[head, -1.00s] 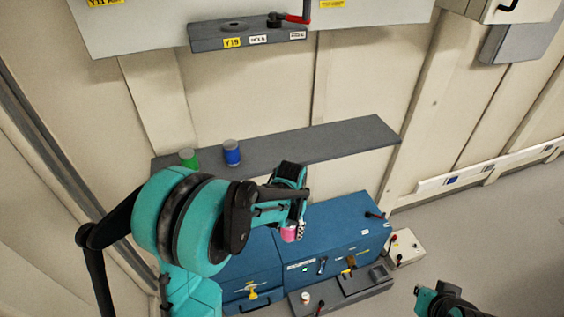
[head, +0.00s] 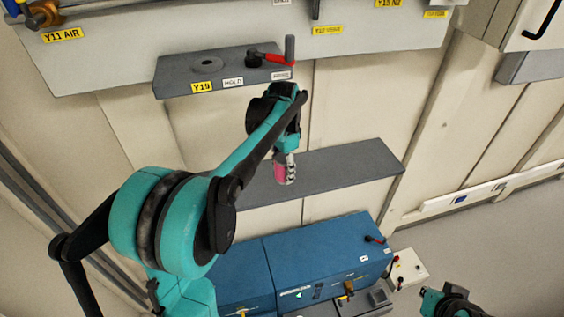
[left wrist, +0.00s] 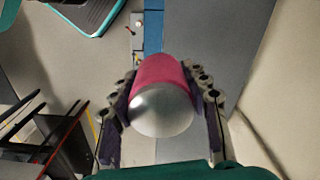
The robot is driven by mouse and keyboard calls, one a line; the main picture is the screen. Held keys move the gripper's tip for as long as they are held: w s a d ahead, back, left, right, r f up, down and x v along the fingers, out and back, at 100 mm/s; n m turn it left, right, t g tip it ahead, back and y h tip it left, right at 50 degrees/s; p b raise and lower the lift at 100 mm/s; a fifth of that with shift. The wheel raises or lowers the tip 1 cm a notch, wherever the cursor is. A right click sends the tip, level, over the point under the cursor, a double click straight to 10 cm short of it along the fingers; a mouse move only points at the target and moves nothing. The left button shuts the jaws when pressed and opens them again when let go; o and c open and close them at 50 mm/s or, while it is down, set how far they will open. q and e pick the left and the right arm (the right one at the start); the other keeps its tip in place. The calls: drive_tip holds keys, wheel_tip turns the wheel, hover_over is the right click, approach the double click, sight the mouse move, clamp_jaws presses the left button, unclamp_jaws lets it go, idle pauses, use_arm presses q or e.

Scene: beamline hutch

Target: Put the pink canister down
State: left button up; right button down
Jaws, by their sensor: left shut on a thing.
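The pink canister (left wrist: 160,72) with a silvery end is between the fingers of my left gripper (left wrist: 165,95), which is shut on it. In the head view the canister (head: 281,172) hangs below my left gripper (head: 288,165), in front of the grey shelf (head: 345,166). I cannot tell whether it touches the shelf; its lower end looks free. My right gripper (head: 445,303) is at the bottom right, small and partly cut off; its jaws are unclear.
A blue cabinet (head: 325,255) stands below the shelf, with a pale box (head: 408,268) beside it. Above is a grey ledge (head: 178,76) with a red-handled lever (head: 277,60). The shelf's right part is bare. My left arm hides its left part.

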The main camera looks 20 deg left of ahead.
use_arm(q)
drive_tip(key=shift+w+a+r, duration=0.15)
drive_tip(key=shift+a+r, duration=0.1)
drive_tip(key=shift+r, duration=0.05)
drive_tip(key=a+f, duration=0.2)
drive_tip(key=a, duration=0.1)
drive_tip(key=s+a+f+b, duration=0.1)
drive_tip(key=a+f, duration=0.1)
drive_tip(key=a, duration=0.2)
drive_tip(key=a+f, duration=0.2)
drive_tip(key=a, duration=0.2)
drive_tip(key=shift+s+a+f, duration=0.15)
drive_tip(key=shift+f, duration=0.1)
wheel_tip(320, 180, down, 4)
drive_tip(key=shift+f+b, duration=0.1)
drive_tip(key=shift+b, duration=0.35)
drive_tip(key=o, duration=1.4)
